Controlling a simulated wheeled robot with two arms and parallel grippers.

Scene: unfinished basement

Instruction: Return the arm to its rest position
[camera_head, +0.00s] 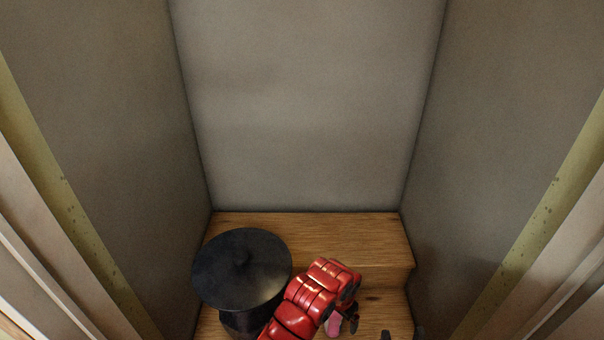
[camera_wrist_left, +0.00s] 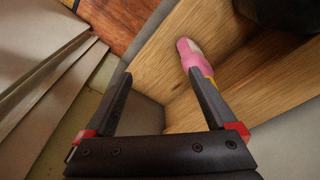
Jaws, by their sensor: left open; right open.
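My left arm (camera_head: 305,300) is red and reaches in from the bottom over the wooden steps. My left gripper (camera_head: 346,322) points down at its end, partly cut off by the lower picture edge. In the left wrist view its two dark fingers (camera_wrist_left: 160,88) are wide apart with nothing held between them. A pink object (camera_wrist_left: 188,50) with a pale patch lies by the right fingertip, apart or touching I cannot tell. The pink object also shows in the head view (camera_head: 334,325). Two dark fingertips of my right gripper (camera_head: 401,334) stand apart at the bottom edge; the rest is hidden.
Grey walls (camera_head: 310,100) close in the back and both sides. Pale trim (camera_wrist_left: 40,75) and reddish wooden flooring (camera_wrist_left: 118,18) show in the left wrist view.

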